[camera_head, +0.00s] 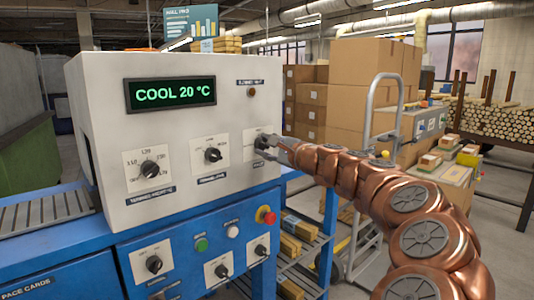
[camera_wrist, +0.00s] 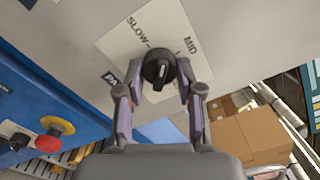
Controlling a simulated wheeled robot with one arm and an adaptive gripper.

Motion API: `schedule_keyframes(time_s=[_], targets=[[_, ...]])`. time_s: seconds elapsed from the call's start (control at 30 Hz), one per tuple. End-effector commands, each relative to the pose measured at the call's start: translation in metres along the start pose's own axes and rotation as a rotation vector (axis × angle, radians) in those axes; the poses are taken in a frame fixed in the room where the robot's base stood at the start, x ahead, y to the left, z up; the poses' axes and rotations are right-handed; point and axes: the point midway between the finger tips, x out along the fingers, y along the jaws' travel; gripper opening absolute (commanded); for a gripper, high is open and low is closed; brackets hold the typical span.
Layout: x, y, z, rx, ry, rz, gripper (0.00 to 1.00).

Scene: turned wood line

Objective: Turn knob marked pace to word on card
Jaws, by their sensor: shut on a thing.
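The pace knob (camera_wrist: 159,70) is a round black dial on a white plate (camera_wrist: 122,42) on the machine's light grey face. SLOW and MID read on the plate; other lettering is hidden by the knob and fingers. A dark label starting "PA" shows beside it, partly covered. My gripper (camera_wrist: 160,82) is shut on the knob, one finger on each side. In the head view my gripper (camera_head: 277,147) reaches the rightmost upper dial from the right, hiding most of it. I cannot tell exactly where the pointer aims. No card with a readable word shows.
The display (camera_head: 171,94) reads COOL 20 °C. Two other dials (camera_head: 150,168) (camera_head: 213,155) sit left of the pace knob. Below are a red stop button (camera_head: 266,215) and several lower knobs. A drawer label reads PACE CARDS (camera_head: 27,288). Cardboard boxes (camera_head: 365,65) stand behind.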

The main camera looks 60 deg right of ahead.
Motion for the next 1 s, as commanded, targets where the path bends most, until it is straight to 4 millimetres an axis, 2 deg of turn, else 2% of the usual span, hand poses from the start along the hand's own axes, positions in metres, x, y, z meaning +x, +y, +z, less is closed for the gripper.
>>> schedule_keyframes(time_s=[0.6,1.0], targets=[[0.0006,0.0035,-0.0011,-0.547,-0.003,0.001,0.02],[0.0,0.0006,-0.0001,-0.725,-0.002,0.001,0.02]])
